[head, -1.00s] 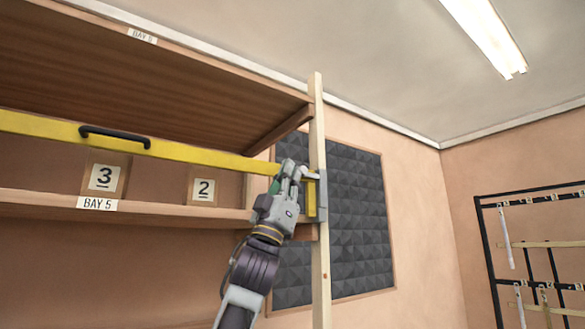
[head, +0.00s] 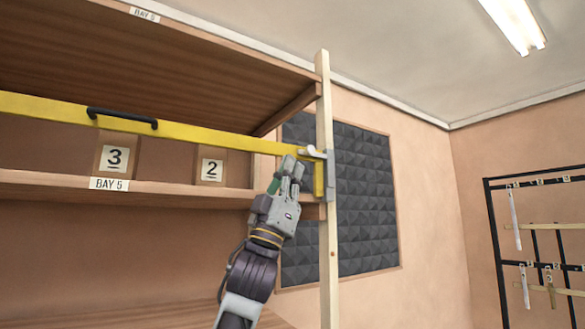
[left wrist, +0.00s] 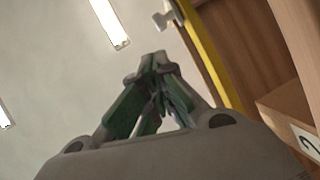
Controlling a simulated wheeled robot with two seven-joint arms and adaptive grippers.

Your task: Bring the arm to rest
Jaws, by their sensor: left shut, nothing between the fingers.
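My left gripper (head: 291,172) is raised near the right end of the yellow bar (head: 200,135) that runs across the front of the shelf. It sits just below and left of the grey latch (head: 317,155) on the wooden post. In the left wrist view my left gripper (left wrist: 158,62) has its fingertips together and holds nothing. That view also shows the yellow bar (left wrist: 212,62) to the right of the fingers, with a gap between them. My right gripper is in neither view.
The shelf (head: 60,185) bears number cards 3 (head: 115,158) and 2 (head: 212,169) behind the bar. The wooden post (head: 328,240) stands right of my arm. A dark foam panel (head: 365,200) is on the wall behind. A black rack (head: 503,240) stands far right.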

